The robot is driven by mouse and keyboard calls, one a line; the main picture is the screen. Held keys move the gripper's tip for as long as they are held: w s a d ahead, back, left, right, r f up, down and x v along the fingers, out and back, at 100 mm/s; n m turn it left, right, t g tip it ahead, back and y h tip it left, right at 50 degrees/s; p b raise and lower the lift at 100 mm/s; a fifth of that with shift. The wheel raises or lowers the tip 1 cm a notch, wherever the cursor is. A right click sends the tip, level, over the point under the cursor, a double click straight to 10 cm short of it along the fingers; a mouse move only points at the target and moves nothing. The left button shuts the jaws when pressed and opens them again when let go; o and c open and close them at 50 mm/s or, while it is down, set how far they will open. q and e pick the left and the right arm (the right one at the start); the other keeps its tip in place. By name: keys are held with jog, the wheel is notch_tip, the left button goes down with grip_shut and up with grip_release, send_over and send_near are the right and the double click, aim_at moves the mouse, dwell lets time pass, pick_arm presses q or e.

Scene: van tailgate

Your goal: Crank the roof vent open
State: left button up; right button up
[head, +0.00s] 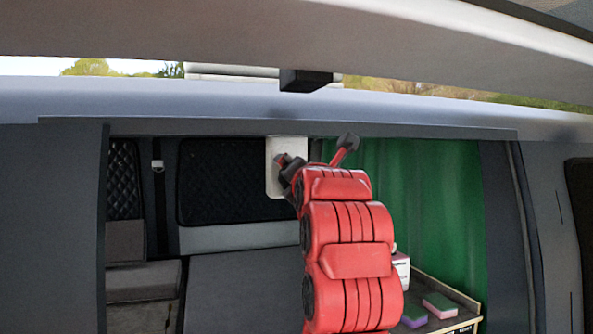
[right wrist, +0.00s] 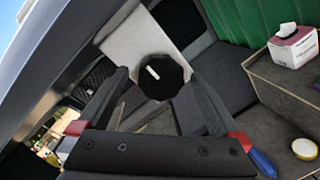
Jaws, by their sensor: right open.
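A pale mounting plate (head: 273,183) hangs under the roof edge at the top of the van opening. It also shows in the right wrist view (right wrist: 135,40), with a black many-sided crank knob (right wrist: 163,77) bearing a short white mark. My right gripper (head: 318,154) is raised to the plate, its red arm coming up from the bottom. In the right wrist view its fingers (right wrist: 158,88) are spread to either side of the knob, open. I cannot tell whether they touch it. In the head view the knob is hidden or indistinct. My left gripper is out of view.
The raised tailgate (head: 420,40) spans the top, with a black block (head: 305,80) on its edge. A green curtain (head: 430,200) hangs at right.

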jog(key=shift+a, duration=0.1)
jog(key=c, duration=1.3)
jog(key=shift+c, duration=0.2)
